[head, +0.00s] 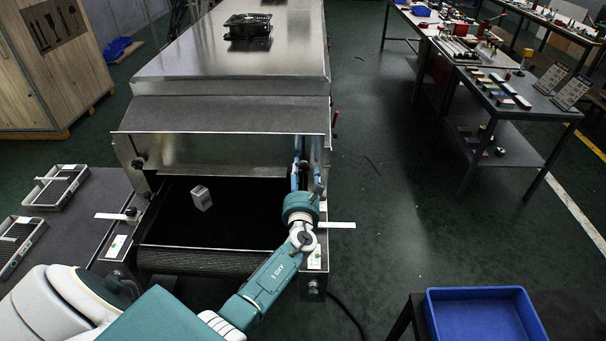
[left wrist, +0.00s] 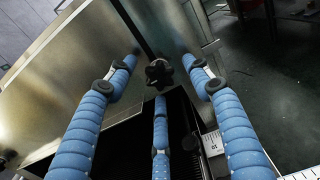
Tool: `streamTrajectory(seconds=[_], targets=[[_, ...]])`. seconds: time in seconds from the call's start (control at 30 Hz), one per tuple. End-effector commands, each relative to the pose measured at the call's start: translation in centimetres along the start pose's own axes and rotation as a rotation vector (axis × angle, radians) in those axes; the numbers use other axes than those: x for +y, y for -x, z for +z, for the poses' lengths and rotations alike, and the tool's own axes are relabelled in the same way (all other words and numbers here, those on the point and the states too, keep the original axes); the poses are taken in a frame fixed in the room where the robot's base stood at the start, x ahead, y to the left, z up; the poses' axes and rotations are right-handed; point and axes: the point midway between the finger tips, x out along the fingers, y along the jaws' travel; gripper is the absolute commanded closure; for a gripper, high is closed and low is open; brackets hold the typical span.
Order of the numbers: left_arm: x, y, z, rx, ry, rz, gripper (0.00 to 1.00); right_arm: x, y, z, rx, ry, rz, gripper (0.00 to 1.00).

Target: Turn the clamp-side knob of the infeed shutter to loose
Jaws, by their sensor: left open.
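The infeed shutter (head: 225,115) is a steel plate across the mouth of the dryer. In the left wrist view a black lobed knob (left wrist: 158,74) sits on the steel side wall, between and beyond my fingertips. My left gripper (head: 298,165) is at the right side of the infeed mouth, its blue fingers pointing into the machine. Its three fingers are spread open and empty, and no contact with the knob shows. In the head view my gripper and arm hide this knob. Another dark knob (head: 138,163) shows on the left side wall. My right gripper is not in view.
A grey block (head: 202,198) stands on the black belt (head: 170,225) left of my gripper. A white scale (head: 338,225) sticks out at right, close to my wrist. A blue tray (head: 480,318) stands at lower right. Open floor lies right of the dryer.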

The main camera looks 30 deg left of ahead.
Motion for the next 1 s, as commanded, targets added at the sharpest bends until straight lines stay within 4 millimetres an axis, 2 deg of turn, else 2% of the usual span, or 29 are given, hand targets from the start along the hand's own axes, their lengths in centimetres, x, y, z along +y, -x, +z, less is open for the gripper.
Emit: streamTrajectory(seconds=[0.03,0.23,0.63,1.0], targets=[[0.0,0.0,0.0,0.0,0.0,0.0,0.55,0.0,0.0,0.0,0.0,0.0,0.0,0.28],[0.0,0.0,0.0,0.0,0.0,0.0,0.94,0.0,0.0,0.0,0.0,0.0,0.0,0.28],[0.0,0.1,-0.3,0.0,0.06,0.0,0.94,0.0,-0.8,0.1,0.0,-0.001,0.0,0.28],[0.0,0.1,-0.5,-0.001,0.339,-0.001,0.94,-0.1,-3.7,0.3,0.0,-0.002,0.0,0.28]])
